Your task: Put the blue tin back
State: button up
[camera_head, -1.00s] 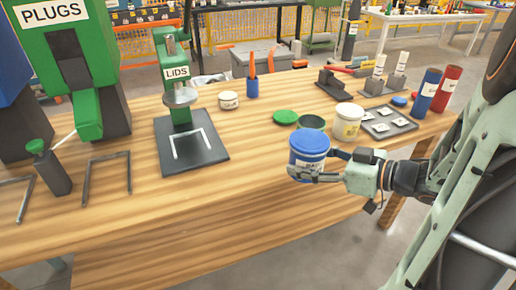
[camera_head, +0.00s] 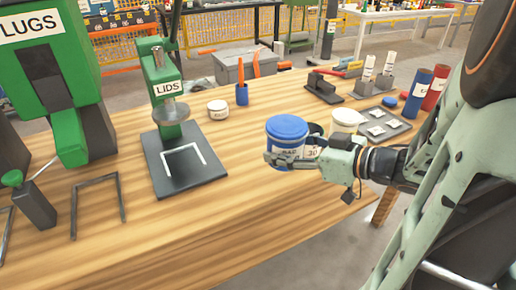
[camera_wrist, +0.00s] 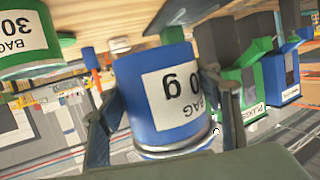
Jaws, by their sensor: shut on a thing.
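My gripper (camera_head: 293,157) is shut on the blue tin (camera_head: 287,128), with a finger on either side of its body. The tin is upright with its blue lid on top, held at the front edge side of the wooden bench. In the wrist view the blue tin (camera_wrist: 160,60) appears inverted, with a white label reading "BAG" and a partly visible number. A green tin (camera_wrist: 25,68) labelled "BAG 30" shows at the left of the wrist view.
The green LIDS press (camera_head: 168,92), a small white pot (camera_head: 218,109) and a blue cup (camera_head: 242,94) stand left and behind. The bench's front middle is clear.

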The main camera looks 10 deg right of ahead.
jog(key=w+a+f+b, duration=0.1)
jog(key=w+f, duration=0.2)
jog(key=w, duration=0.1)
jog(key=b, duration=0.3)
send_over(266, 169)
jog(key=f, duration=0.4)
jog(key=shift+s+d, duration=0.15)
jog(key=shift+s, duration=0.15)
jog(key=shift+w+f, duration=0.2)
jog(key=shift+f, duration=0.1)
jog(key=shift+w+f+b, duration=0.15)
jog(key=shift+f+b, duration=0.5)
jog(key=shift+f, duration=0.95)
jog(key=shift+f, duration=0.15)
jog(key=o, duration=1.3)
